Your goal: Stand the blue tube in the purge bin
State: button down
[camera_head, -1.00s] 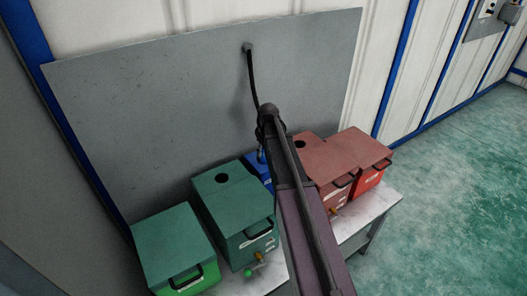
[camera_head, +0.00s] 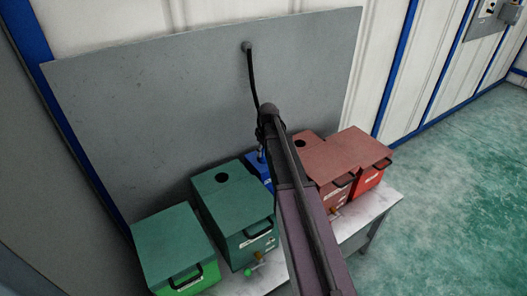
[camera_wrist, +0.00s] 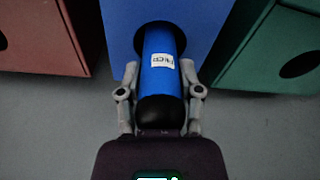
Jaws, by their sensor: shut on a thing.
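In the wrist view the blue tube (camera_wrist: 160,75) has a white label and a dark rounded near end. My gripper (camera_wrist: 160,92) is shut on it, one finger on each side. The tube's far end is at the dark round hole in the top of a blue bin (camera_wrist: 205,22), apparently in its mouth. How deep it sits cannot be told. In the head view the blue bin (camera_head: 257,163) shows only partly behind my arm, between the green and red bins. My gripper and the tube are mostly hidden there.
Green bins (camera_head: 236,210) stand left of the blue bin and red bins (camera_head: 325,157) to the right, all on a pale bench (camera_head: 372,222). A grey panel (camera_head: 150,100) stands behind. A black hose (camera_head: 253,75) runs from it down behind my arm.

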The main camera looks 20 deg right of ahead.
jog(key=shift+f+b, duration=0.5)
jog(key=shift+f, duration=0.05)
dwell(0.5)
jog(key=shift+c, duration=0.9)
grip_release()
jog(key=shift+r, duration=0.2)
